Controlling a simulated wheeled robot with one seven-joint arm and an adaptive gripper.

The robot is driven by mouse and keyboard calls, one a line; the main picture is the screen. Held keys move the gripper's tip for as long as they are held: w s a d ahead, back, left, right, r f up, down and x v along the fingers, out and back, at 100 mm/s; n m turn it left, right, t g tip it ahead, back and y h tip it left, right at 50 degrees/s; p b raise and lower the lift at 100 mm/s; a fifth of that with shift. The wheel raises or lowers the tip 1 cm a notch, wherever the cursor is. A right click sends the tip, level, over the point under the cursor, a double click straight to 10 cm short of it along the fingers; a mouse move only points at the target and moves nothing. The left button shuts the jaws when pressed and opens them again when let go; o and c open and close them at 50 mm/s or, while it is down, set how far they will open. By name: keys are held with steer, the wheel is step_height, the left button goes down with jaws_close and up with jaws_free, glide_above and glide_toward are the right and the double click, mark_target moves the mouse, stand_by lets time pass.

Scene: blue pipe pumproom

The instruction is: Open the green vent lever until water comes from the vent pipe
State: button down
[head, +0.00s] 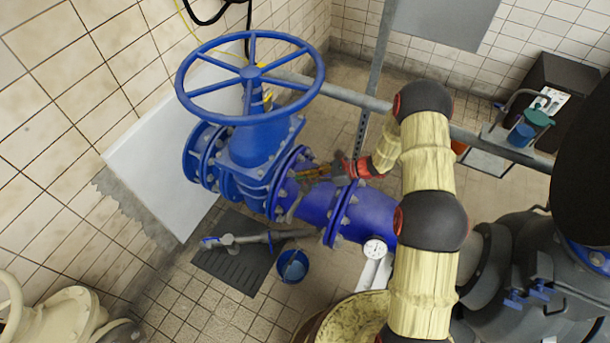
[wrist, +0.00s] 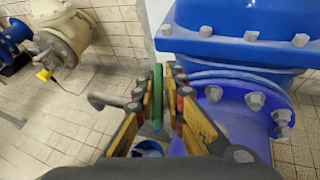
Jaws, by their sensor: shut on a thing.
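The green vent lever (wrist: 157,95) shows in the wrist view as a narrow upright bar. My gripper (wrist: 160,92) is shut on it, with one finger on each side. In the head view my gripper (head: 318,172) reaches in from the right, beside the blue pipe behind the big valve; I cannot make out the lever there. A grey bent pipe end (wrist: 108,101), which looks like the vent pipe, sticks out to the left of the fingers. I see no water coming from it. A blue bucket (head: 292,266) stands on the floor below; it is partly hidden in the wrist view (wrist: 148,148).
A large blue handwheel (head: 251,72) tops the blue valve body (head: 258,142) to the left of my gripper. A grey rail (head: 345,95) runs behind. A round gauge (head: 375,248) sits at the pipe. A dark floor grate (head: 235,265) lies left of the bucket.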

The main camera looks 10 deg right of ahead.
steer(key=shift+s+a+f+m+t+h, duration=0.15)
steer(key=shift+m+t+h, duration=0.3)
steer(key=shift+m+t, duration=0.5)
steer(key=shift+s+d+r+m+t+h, duration=0.1)
steer(key=shift+m+t+h, duration=0.35)
steer(key=shift+m+t, duration=0.45)
steer(key=shift+f, duration=0.1)
steer(key=c, duration=2)
jaws_free()
steer(key=shift+o, duration=0.4)
steer(key=shift+w, duration=0.15)
steer(key=v, duration=1.2)
steer(key=shift+r, duration=0.2)
